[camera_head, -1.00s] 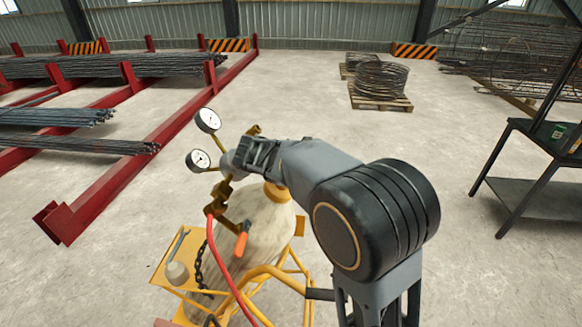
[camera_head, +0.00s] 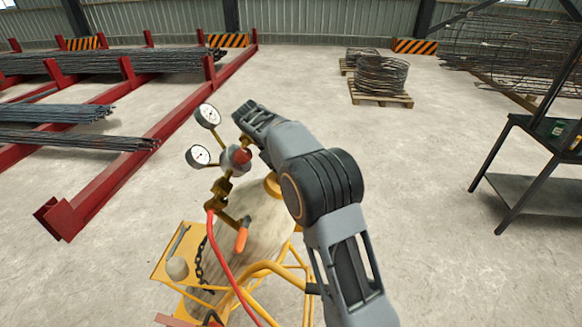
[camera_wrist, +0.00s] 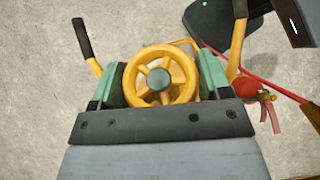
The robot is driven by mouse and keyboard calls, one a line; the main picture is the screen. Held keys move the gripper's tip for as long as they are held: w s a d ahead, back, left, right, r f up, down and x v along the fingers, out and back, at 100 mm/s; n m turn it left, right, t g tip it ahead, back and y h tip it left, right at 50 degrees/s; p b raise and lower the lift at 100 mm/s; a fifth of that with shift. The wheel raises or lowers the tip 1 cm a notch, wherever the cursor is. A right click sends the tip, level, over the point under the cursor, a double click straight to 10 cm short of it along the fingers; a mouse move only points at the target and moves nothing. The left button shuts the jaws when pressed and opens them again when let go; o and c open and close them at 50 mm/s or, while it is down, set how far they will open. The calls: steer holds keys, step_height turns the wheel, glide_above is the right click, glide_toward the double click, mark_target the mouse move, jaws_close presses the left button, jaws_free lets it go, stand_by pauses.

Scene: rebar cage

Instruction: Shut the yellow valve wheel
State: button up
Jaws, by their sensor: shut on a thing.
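In the wrist view the yellow valve wheel (camera_wrist: 160,54), a spoked ring with a dark hub, sits between the two green fingers of my gripper (camera_wrist: 160,82). The fingers press on its left and right sides. In the head view my arm's end is above the cylinder (camera_head: 262,215) on the yellow cart, and my fingers are hidden there. A rounded yellow part (camera_head: 272,184) shows at the cylinder's top, partly behind my arm; I cannot tell whether it is the wheel.
Two gauges (camera_head: 207,115) (camera_head: 198,156) and a regulator with a red knob (camera_head: 242,156) stand close left of my arm. A red hose (camera_head: 223,258) hangs down the cart (camera_head: 180,255). A red rack stands left, a dark table (camera_head: 535,187) right. Open floor surrounds the cart.

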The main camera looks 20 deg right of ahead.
steer(key=shift+f+m+g, duration=0.15)
steer(key=shift+m+g, duration=0.35)
steer(key=shift+g, duration=0.1)
steer(key=o, duration=0.9)
steer(key=shift+y, duration=0.3)
steer(key=shift+s+d+r, duration=0.1)
steer(key=shift+r, duration=0.15)
steer(key=s+d+r+m+t+y+b, duration=0.1)
steer(key=s+m+t+y, duration=0.15)
steer(key=s, duration=0.35)
steer(key=s+d+m+t+y+b, duration=0.1)
steer(key=s+m+t+b, duration=0.15)
steer(key=s, duration=0.35)
steer(key=s+f+m+t, duration=0.1)
steer(key=s+f+m, duration=0.1)
steer(key=s, duration=0.1)
steer(key=s+a+f+m+t+y, duration=0.1)
steer(key=s+f+m+t, duration=0.1)
steer(key=s, duration=0.2)
steer(key=s+a+f+m+t+y+b, duration=0.1)
steer(key=s+f+m+t, duration=0.1)
steer(key=s, duration=0.1)
steer(key=shift+s+f+m+y, duration=0.15)
steer(key=shift+s+m+y, duration=0.1)
steer(key=shift+s+m, duration=0.15)
